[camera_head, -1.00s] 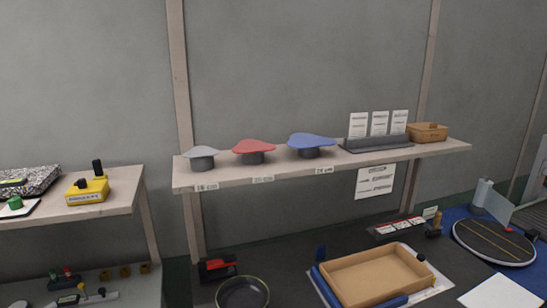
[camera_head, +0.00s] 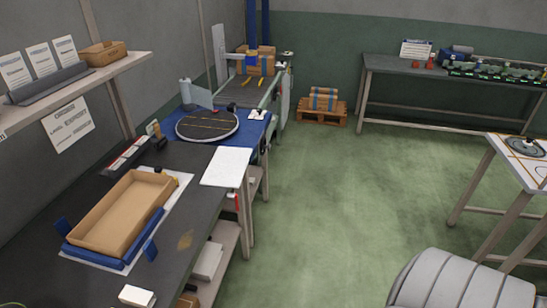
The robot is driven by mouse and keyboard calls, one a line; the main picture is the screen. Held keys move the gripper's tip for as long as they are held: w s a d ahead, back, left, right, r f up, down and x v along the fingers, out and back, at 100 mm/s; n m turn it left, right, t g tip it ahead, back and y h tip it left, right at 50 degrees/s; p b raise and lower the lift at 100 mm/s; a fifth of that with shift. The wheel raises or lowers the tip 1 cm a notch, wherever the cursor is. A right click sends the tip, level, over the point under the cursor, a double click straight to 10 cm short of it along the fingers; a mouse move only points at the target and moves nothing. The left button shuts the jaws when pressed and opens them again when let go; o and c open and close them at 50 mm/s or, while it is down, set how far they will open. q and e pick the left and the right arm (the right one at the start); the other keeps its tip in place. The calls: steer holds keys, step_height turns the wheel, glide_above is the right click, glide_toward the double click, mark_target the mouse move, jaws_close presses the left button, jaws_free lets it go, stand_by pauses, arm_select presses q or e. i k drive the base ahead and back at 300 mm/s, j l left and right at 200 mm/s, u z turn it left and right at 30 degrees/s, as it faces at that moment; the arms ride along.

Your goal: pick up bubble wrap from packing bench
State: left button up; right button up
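A flat white sheet (camera_head: 226,167) lies on the right edge of the dark packing bench (camera_head: 188,158). It may be the bubble wrap, but its surface is too small to tell. An open cardboard box (camera_head: 122,215) sits in a blue holder on the bench, left of the sheet. Neither of my grippers is in view.
A round turntable (camera_head: 207,125) stands on a blue mat behind the sheet. A shelf (camera_head: 75,95) hangs over the bench's left side. A grey ribbed shape (camera_head: 465,282) at the lower right is cut off.

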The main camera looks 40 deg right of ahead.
mark_target(227, 169)
steer(key=z, duration=1)
